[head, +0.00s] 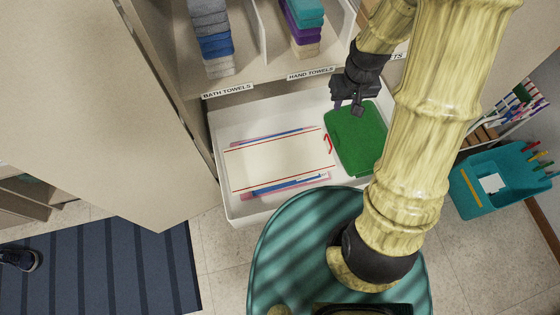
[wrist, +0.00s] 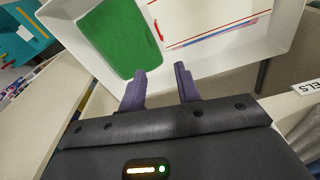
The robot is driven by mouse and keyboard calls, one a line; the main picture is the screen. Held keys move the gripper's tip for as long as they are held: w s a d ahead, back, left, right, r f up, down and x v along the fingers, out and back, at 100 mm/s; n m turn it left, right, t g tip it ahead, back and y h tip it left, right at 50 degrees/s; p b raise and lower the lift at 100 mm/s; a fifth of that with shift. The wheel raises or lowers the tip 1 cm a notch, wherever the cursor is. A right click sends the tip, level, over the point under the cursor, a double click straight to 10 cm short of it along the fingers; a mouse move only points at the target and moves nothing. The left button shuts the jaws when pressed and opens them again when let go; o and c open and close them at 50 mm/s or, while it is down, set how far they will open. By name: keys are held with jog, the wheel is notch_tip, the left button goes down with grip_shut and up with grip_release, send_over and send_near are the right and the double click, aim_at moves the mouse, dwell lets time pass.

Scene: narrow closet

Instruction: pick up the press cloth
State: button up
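A flat white cloth with red stripes and a small red loop, which looks like the press cloth (head: 280,160), lies in the open white drawer (head: 242,209). Part of it also shows at the top of the wrist view (wrist: 205,14). Pink and blue flat items stick out from under it. A green folded item or board (head: 355,140) lies to its right in the same drawer. My gripper (head: 347,108) is above the drawer's back right, near the green item and apart from the cloth. In the wrist view its two fingers (wrist: 160,72) are spread with nothing between them.
Shelves with stacked bath towels (head: 211,40) and hand towels (head: 303,25) stand above the drawer's back. A closet door (head: 100,90) is at left. A teal bin (head: 490,185) stands at right. A dark striped mat (head: 100,270) and a shoe (head: 20,259) are at lower left.

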jog(key=n+g+b, duration=0.1)
jog(key=n+b, duration=0.1)
jog(key=b, duration=0.2)
send_near(329, 140)
jog(key=shift+w+a+f, duration=0.1)
jog(key=shift+w+a, duration=0.05)
jog(key=shift+f, duration=0.1)
notch_tip(329, 140, down, 7)
jog(key=shift+r, duration=0.2)
jog(key=shift+f, duration=0.1)
jog(key=shift+w+d+f, duration=0.1)
jog(key=shift+f, duration=1.15)
jog(key=shift+d+f, duration=0.1)
jog(key=shift+f, duration=1.15)
